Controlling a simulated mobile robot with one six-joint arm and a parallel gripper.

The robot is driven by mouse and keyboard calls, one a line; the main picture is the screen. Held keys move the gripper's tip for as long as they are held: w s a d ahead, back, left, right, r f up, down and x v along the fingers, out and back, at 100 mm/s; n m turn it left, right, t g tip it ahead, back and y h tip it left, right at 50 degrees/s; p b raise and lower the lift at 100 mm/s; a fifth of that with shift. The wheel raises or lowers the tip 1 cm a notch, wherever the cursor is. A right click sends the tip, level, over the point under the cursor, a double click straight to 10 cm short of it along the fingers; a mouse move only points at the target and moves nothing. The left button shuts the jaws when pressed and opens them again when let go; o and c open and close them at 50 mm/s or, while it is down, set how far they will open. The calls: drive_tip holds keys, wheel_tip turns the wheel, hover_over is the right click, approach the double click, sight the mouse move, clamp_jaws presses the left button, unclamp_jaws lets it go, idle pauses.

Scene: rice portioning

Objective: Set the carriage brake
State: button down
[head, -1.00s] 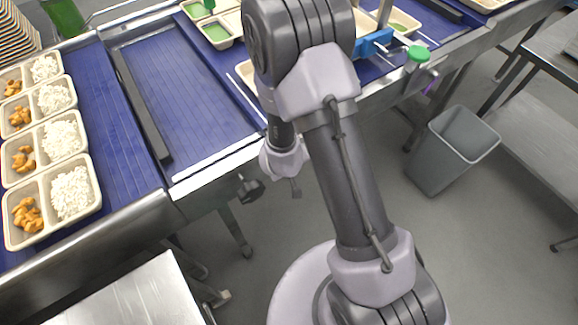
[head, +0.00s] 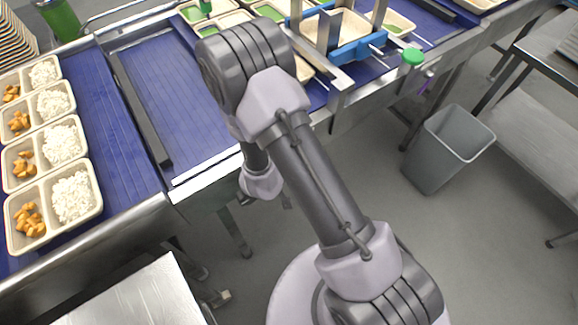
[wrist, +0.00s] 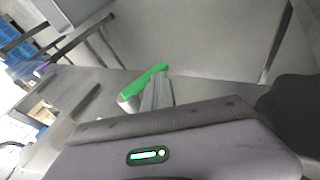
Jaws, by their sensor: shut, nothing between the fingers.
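The blue carriage (head: 362,47) with metal uprights stands across the belt line at the top centre of the head view, around a beige tray. A green round knob (head: 412,57) stands at the line's near edge, right of the carriage; I cannot tell whether it is the brake. Blue parts also show at the left of the wrist view (wrist: 28,133). My gripper (wrist: 160,82) is shut and empty in the wrist view, and my arm hides it in the head view. A green bar (wrist: 146,82) with a pale end shows beside the fingers; I cannot tell whether they touch.
Beige trays (head: 98,208) of rice and orange-brown pieces line the left belt (head: 105,120). A grey bin (head: 432,160) stands on the floor to the right, near a steel table (head: 535,130). Another steel surface (head: 140,295) is at the lower left. Open floor lies before the line.

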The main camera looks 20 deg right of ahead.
drive_tip(key=shift+w+d+f+p, duration=0.15)
drive_tip(key=shift+w+d+f, duration=0.15)
drive_tip(key=shift+d+f, duration=0.6)
drive_tip(key=shift+w+d+f+p, duration=0.15)
drive_tip(key=shift+w+d+f, duration=0.15)
drive_tip(key=shift+d+f, duration=0.6)
idle(0.6)
drive_tip(key=p+v, duration=0.6)
drive_tip(key=v, duration=1.1)
drive_tip(key=shift+s, duration=0.2)
drive_tip(key=shift+a+r, duration=0.1)
